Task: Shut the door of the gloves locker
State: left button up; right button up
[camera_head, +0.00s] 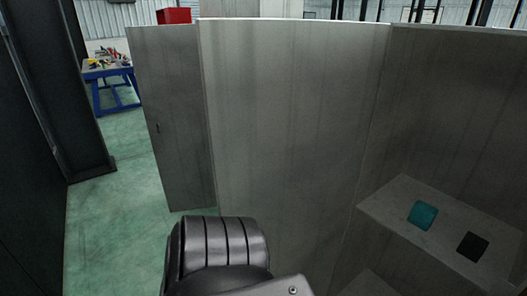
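A tall grey metal locker fills the middle and right of the head view. Its wide panel (290,120) stands upright, and I cannot tell whether this is a side wall or a door. A narrower grey panel (172,115) with a small dark mark like a handle stands at an angle on its left, like an open door. On the right the locker is open and shows a shelf (385,205). A teal item (422,214) and a black item (473,246) lie on the shelf. No gloves can be made out. Neither gripper is in view; a dark arm link of mine shows at bottom centre.
A dark upright structure (60,100) stands at the far left. Green floor (115,220) is clear between it and the locker. A blue workbench (112,85) with tools stands behind, and a red box (174,15) shows above the left panel.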

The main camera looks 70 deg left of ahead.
aim_at(289, 104)
jog(key=k, duration=0.45)
jog(key=z, duration=2.4)
jog(key=k, duration=1.8)
jog(key=u, duration=2.55)
